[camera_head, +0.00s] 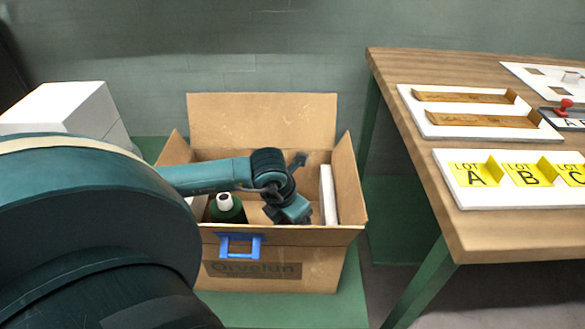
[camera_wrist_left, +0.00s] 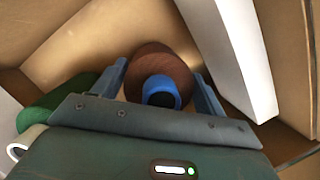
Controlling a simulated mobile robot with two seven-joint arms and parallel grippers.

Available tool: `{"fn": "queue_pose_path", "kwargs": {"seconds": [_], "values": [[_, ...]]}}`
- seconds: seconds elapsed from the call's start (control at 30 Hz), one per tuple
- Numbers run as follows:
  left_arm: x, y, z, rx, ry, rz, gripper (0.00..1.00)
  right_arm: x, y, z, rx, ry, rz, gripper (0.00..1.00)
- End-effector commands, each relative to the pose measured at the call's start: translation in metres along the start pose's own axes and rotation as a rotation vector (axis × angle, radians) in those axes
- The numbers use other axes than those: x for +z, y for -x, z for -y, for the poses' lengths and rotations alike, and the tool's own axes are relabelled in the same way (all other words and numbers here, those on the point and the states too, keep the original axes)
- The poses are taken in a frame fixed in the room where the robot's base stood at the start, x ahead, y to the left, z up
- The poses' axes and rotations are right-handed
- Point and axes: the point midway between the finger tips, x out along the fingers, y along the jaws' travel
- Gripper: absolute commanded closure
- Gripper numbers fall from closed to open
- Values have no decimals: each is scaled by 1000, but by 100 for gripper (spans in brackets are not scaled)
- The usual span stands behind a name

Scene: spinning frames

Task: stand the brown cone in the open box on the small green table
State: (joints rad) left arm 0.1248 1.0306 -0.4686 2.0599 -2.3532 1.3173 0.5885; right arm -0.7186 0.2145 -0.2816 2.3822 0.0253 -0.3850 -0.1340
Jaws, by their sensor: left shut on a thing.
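The open cardboard box (camera_head: 300,278) stands on the small green table (camera_head: 200,312) with its flaps up. My left arm reaches over from the left, and my left gripper (camera_head: 291,212) is down inside the box. In the left wrist view, the left gripper (camera_wrist_left: 161,88) is shut on the brown cone (camera_wrist_left: 163,58), with one finger on each side. The cone has a blue top (camera_wrist_left: 160,92) facing the camera. The cone is hidden in the head view, and I cannot tell whether its base touches the box floor. My right gripper is not in view.
A white slab (camera_head: 328,196) leans at the right wall. A blue handle (camera_head: 240,244) is on the box front. A wooden table (camera_head: 480,240) stands right.

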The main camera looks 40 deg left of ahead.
Motion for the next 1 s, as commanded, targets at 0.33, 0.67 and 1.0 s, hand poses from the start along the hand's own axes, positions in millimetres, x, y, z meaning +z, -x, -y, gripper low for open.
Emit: {"fn": "queue_pose_path", "kwargs": {"seconds": [0.33, 0.67, 1.0], "values": [[0, -2, 0, 0, 0, -1, 14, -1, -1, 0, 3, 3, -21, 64], [0, -1, 0, 0, 0, -1, 6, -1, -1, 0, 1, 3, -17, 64], [1, 49, -1, 4, -2, 1, 6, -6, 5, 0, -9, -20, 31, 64]]}}
